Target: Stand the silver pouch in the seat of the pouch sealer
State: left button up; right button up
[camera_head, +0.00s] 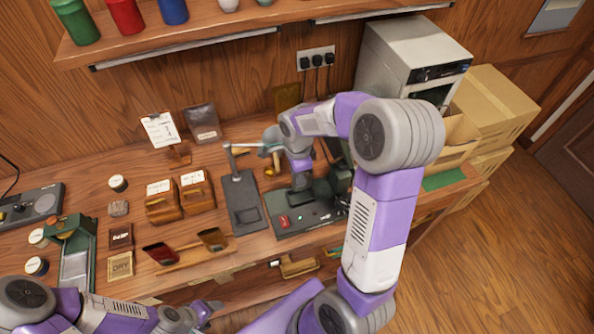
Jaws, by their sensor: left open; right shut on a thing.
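The pouch sealer (310,221) appears to be the dark unit with a red switch and a small green light, near the bench's front edge. My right gripper (301,182) is over its back part, pointing down. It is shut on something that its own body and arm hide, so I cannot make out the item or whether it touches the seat. The seat is also mostly hidden. A dark grey, shiny pouch (202,122) leans upright at the back of the bench; I cannot tell whether it is the silver pouch. My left gripper (205,309) is open at the bottom edge, before the bench.
A grey plate with a lever (243,202) stands just left of the sealer. Wooden holders (162,205), a two-place wooden rack (195,258) and a green device (78,250) are further left. A grey machine (400,65) and cardboard boxes (488,105) stand at the right.

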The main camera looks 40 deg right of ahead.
jog(key=shift+f+b, duration=2.15)
jog(key=shift+f, duration=0.9)
jog(key=shift+a+f, duration=0.1)
jog(key=shift+f, duration=0.05)
jog(key=o, duration=1.1)
jog(key=shift+w, duration=0.1)
notch_tip(320, 180, up, 8)
jog(key=shift+f+p, duration=0.2)
jog(key=shift+p, duration=0.35)
